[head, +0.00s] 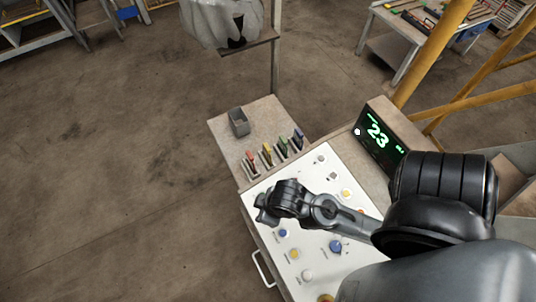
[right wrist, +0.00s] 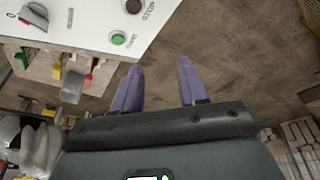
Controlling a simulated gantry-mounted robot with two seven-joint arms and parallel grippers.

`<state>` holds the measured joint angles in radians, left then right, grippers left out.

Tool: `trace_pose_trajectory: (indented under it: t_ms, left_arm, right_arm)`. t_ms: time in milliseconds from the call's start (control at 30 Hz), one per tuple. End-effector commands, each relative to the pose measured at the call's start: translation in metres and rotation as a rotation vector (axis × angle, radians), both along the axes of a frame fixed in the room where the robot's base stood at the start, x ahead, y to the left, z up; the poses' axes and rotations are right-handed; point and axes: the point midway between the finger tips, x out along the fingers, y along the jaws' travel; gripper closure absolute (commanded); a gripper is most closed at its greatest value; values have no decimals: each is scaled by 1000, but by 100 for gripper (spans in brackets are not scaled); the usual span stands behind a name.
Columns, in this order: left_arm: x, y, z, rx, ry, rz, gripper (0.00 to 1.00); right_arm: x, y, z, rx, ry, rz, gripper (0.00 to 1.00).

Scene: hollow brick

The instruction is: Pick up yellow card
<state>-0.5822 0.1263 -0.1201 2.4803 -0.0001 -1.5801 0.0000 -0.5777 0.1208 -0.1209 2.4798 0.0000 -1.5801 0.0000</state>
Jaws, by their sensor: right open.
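The yellow card (head: 267,156) stands in a slot of a row on the beige ledge, between the red card (head: 251,163) and the green card (head: 282,148). The blue card (head: 298,139) is at the right end. In the right wrist view, the yellow card (right wrist: 57,71) is at the left, beside the red card (right wrist: 89,78), well away from the fingers. My right gripper (head: 262,210) is over the left edge of the white panel, in front of the cards. Its two purple fingers (right wrist: 159,65) are apart with nothing between them. My left gripper is not in view.
A grey open box (head: 238,122) stands on the ledge behind the cards. The white panel (head: 290,205) carries several knobs and buttons, with a display (head: 378,137) reading 23 behind it. A yellow post and rails stand at the right. Open floor lies left.

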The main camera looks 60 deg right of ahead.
Motion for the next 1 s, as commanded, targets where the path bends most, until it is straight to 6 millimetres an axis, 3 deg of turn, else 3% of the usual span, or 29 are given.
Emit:
trace_pose_trajectory:
  t_ms: [367,733,1000]
  left_arm:
    - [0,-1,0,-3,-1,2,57]
    - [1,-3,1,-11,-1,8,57]
    - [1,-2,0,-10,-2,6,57]
  right_arm:
    - [0,0,0,0,0,0,57]
    - [-1,0,0,0,2,-1,2]
    - [2,0,0,0,-5,3,0]
